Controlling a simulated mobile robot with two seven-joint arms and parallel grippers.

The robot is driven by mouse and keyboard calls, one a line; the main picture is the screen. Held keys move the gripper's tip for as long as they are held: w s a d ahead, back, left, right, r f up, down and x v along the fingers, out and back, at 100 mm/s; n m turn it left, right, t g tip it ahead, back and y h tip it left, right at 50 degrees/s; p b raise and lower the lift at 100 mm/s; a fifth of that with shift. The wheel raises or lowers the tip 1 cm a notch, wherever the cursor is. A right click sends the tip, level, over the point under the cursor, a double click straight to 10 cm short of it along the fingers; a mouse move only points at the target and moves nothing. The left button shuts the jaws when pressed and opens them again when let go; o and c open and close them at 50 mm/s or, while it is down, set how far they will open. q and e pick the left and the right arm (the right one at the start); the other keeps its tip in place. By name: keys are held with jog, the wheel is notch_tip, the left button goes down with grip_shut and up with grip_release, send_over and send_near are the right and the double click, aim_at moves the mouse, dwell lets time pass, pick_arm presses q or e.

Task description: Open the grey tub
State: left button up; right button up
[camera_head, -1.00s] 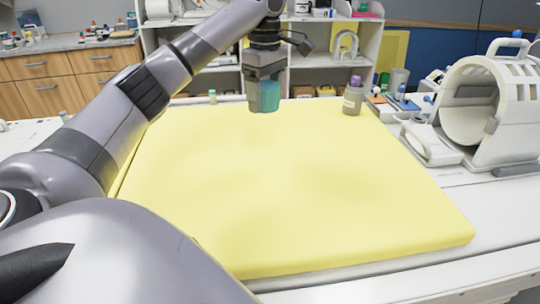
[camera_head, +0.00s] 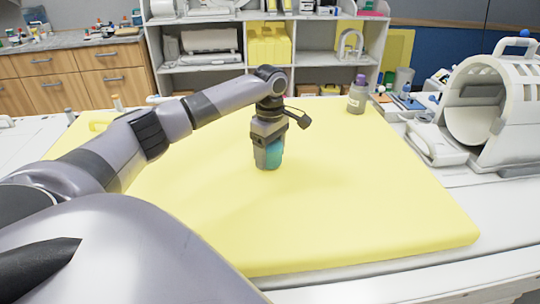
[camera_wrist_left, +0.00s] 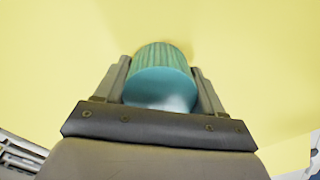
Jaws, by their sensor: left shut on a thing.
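My left gripper (camera_head: 268,148) points down over the yellow pad and is shut on a teal ribbed round piece that looks like a lid (camera_head: 274,154). In the left wrist view the teal piece (camera_wrist_left: 162,80) sits between the two fingers of the left gripper (camera_wrist_left: 166,85). Its lower end is close to the pad; I cannot tell whether it touches. A grey tub (camera_head: 355,102) with a purple top and a pale label stands upright at the pad's back right corner, apart from the gripper. My right gripper is not in view.
The yellow pad (camera_head: 340,215) covers the middle of the white table, and its front and right are clear. A white ring-shaped scanner (camera_head: 490,105) stands at the right. Shelves (camera_head: 315,60) are behind. Small bottles (camera_head: 117,102) stand at the back left.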

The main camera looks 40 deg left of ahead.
aim_at(270, 145)
pick_arm(q)
jog(key=shift+f, duration=0.6)
jog(key=o, duration=1.2)
jog(key=shift+f, duration=0.1)
notch_tip(270, 145, up, 12)
jog(key=shift+r+b, duration=0.15)
jog(key=shift+b, duration=0.15)
